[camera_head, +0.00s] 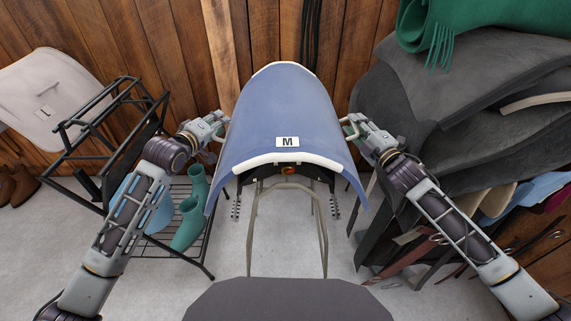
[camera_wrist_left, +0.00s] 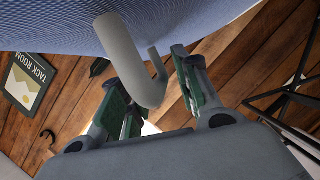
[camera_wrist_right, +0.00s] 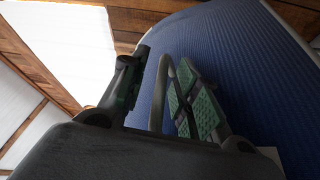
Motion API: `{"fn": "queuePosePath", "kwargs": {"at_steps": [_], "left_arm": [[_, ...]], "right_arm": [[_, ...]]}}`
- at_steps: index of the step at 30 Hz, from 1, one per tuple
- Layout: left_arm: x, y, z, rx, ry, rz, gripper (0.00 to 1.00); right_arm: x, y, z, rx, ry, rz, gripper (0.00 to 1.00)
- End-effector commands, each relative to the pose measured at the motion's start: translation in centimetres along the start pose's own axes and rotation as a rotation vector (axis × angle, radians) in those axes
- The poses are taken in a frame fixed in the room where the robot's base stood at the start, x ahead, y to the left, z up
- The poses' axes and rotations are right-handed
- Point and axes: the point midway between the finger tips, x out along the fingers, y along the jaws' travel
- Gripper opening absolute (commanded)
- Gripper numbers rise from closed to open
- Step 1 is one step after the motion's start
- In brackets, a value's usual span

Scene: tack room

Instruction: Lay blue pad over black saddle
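The blue pad (camera_head: 280,110), with white trim and an "M" label, lies arched over the stand in the middle of the head view. Under its near edge a black part (camera_head: 262,172) with an orange spot shows, probably the saddle; the pad hides the rest. My left gripper (camera_head: 218,122) is at the pad's left side. In the left wrist view its fingers are apart, around a grey loop handle (camera_wrist_left: 130,60) on the pad. My right gripper (camera_head: 348,124) is at the right side. In the right wrist view its fingers are apart, with a grey handle (camera_wrist_right: 159,95) between them.
A metal stand (camera_head: 324,235) carries the saddle. Dark saddles or pads (camera_head: 460,90) are piled close at right, with a green fringed blanket (camera_head: 490,22) on top. A wooden wall is behind.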

Motion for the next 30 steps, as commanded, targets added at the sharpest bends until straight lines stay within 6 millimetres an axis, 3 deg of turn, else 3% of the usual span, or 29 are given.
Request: {"fn": "queuePosePath", "kwargs": {"at_steps": [30], "left_arm": [[-6.9,0.0,0.1,0.0,0.0,0.001,0.32]], "right_arm": [[0.0,-0.1,0.0,0.0,0.0,-0.001,0.31]]}}
